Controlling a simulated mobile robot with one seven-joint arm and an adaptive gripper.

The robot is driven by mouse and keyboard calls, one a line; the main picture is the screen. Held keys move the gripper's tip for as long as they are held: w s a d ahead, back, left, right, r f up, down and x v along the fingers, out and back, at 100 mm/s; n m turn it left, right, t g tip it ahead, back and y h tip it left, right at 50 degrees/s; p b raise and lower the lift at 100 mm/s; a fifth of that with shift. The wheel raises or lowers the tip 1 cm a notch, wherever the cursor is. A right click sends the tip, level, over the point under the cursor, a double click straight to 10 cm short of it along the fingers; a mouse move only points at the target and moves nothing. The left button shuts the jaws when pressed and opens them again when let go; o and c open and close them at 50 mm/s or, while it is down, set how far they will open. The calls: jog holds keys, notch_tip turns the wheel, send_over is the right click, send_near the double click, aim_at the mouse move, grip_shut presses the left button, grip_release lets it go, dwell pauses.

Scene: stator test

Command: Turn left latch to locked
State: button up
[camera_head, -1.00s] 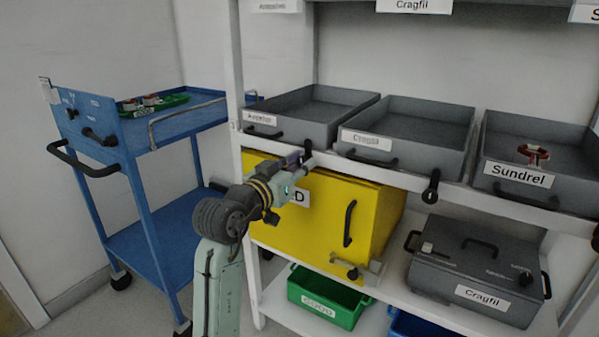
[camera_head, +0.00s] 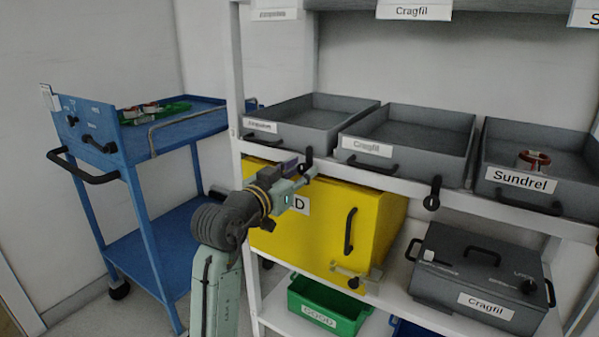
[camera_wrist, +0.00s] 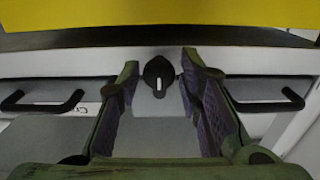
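The left latch (camera_head: 307,156) is a black knob on the white shelf edge, between the left grey tray and the middle Cragfil tray. In the head view my gripper partly covers it. In the wrist view the latch (camera_wrist: 158,74) shows a rounded body with a pale slot upright in the picture. My gripper (camera_head: 301,169) is at the shelf edge, close to the latch. In the wrist view my gripper (camera_wrist: 157,85) is open, one finger on each side of the latch, with visible gaps and nothing held. A second, similar latch (camera_head: 433,193) hangs further right.
A yellow box (camera_head: 325,235) with a black handle stands below the shelf edge. Tray handles flank the latch, including the Cragfil handle (camera_head: 371,161). A grey Cragfil case (camera_head: 475,275) and a green bin (camera_head: 325,310) are lower. A blue trolley (camera_head: 150,235) stands left.

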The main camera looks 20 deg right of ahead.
jog(key=shift+o, duration=1)
jog(key=v, duration=1.2)
